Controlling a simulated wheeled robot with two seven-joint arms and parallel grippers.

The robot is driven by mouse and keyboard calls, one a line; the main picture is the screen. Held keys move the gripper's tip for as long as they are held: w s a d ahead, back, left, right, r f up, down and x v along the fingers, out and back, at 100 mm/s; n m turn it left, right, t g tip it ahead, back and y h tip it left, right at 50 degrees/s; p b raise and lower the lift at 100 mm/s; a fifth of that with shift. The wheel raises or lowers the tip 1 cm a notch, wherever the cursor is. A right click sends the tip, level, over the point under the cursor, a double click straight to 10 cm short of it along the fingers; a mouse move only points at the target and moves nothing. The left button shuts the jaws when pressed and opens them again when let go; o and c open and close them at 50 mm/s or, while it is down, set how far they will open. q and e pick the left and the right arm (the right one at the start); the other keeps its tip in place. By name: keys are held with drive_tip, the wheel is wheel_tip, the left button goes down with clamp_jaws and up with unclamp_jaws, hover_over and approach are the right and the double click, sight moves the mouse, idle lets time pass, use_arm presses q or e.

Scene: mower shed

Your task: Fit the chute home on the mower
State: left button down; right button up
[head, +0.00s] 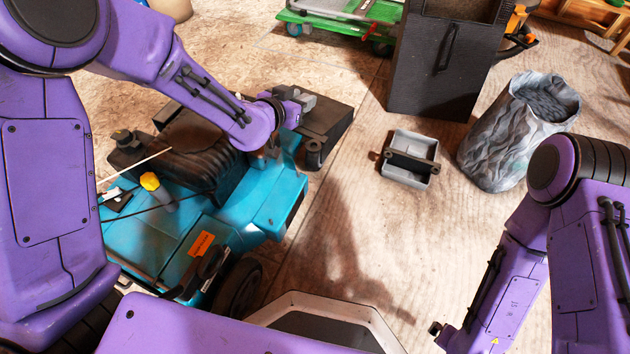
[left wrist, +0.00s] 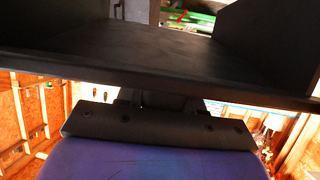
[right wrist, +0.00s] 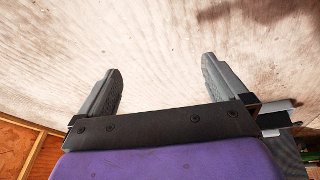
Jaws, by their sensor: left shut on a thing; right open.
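The teal mower (head: 270,205), with its black ribbed engine (head: 195,160), stands at left on the shed floor. The black chute (head: 330,122) is at the mower's far right side, close to the deck edge; I cannot tell whether it is seated. My left gripper (head: 298,103) is shut on the chute, its arm reaching over the engine. The chute (left wrist: 150,58) fills the upper left wrist view and hides the fingers and the joint with the deck. My right gripper (right wrist: 163,75) is open and empty over bare floor, apart from the mower.
A grey tray with a black bar (head: 408,172) lies on the floor right of the chute. Behind are a tall black bin (head: 425,75), a crumpled grey sack (head: 505,140) and a green trolley (head: 340,30). The floor between mower and tray is clear.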

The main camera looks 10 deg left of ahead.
sight(330, 111)
use_arm(q)
drive_tip(key=d+f+m+g+h, duration=0.2)
drive_tip(key=d+m+h, duration=0.1)
drive_tip(key=d+f+m+h+b, duration=0.1)
drive_tip(key=d, duration=0.1)
drive_tip(key=shift+w+f+m+g+h, duration=0.15)
drive_tip(key=shift+w+m+g+h, duration=0.1)
drive_tip(key=shift+m+g+h, duration=0.15)
drive_tip(key=s+f+m+g+h+b, duration=0.2)
drive_tip(key=s+f+m+g+h, duration=0.2)
drive_tip(key=s+f+m+g, duration=0.7)
wheel_tip(330, 111, down, 4)
drive_tip(key=shift+s+d+r+m+g, duration=0.3)
drive_tip(key=shift+m+g, duration=0.1)
drive_tip(key=shift+g, duration=0.4)
use_arm(e)
drive_tip(key=s+f+n+g, duration=0.1)
drive_tip(key=s+f+n+g+y, duration=0.1)
drive_tip(key=s, duration=0.1)
drive_tip(key=s+n+g, duration=0.1)
drive_tip(key=shift+s+f, duration=0.2)
drive_tip(key=shift+f, duration=0.2)
